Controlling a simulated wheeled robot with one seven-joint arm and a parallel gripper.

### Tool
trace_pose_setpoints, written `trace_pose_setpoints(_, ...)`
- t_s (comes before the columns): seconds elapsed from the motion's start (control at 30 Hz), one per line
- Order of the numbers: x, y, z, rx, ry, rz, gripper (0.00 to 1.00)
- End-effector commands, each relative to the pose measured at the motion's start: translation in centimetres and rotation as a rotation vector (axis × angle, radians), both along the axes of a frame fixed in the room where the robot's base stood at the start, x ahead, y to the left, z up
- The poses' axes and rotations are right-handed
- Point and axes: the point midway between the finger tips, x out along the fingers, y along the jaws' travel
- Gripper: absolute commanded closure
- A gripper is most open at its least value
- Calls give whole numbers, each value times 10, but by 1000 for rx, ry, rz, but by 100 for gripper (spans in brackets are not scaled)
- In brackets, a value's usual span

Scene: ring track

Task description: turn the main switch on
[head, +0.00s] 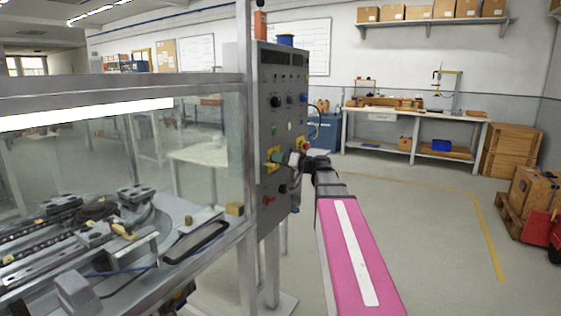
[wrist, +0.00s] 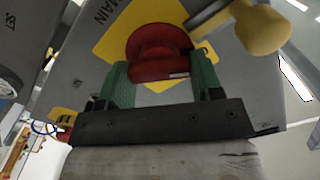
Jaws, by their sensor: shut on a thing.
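The main switch (wrist: 158,45) is a red rotary knob on a yellow plate (wrist: 120,38) marked MAIN in the wrist view. My gripper (wrist: 163,76) has its green fingers on either side of the knob's lower grip part and is shut on it. A small white mark shows on the knob's lower edge. In the head view my gripper (head: 287,158) reaches the front of the grey control panel (head: 278,85) at a yellow plate (head: 270,162); the knob itself is hidden there by the fingers. I cannot read the switch's position.
A yellow knob on a stalk (wrist: 262,27) sticks out close to the switch. A red button on yellow (head: 306,146) is right of my gripper. A glass-walled machine (head: 120,190) fills the left. Open floor lies right, before a workbench (head: 410,115).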

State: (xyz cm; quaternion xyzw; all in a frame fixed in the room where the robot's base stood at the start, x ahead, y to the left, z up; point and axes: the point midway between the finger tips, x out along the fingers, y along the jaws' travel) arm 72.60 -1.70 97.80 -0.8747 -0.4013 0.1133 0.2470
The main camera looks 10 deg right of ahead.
Motion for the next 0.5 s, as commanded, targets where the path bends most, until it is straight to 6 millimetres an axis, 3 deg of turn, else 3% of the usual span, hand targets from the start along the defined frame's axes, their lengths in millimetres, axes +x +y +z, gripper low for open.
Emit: trace_pose_setpoints(0.5,1,-1,-2,319,371,0,64)
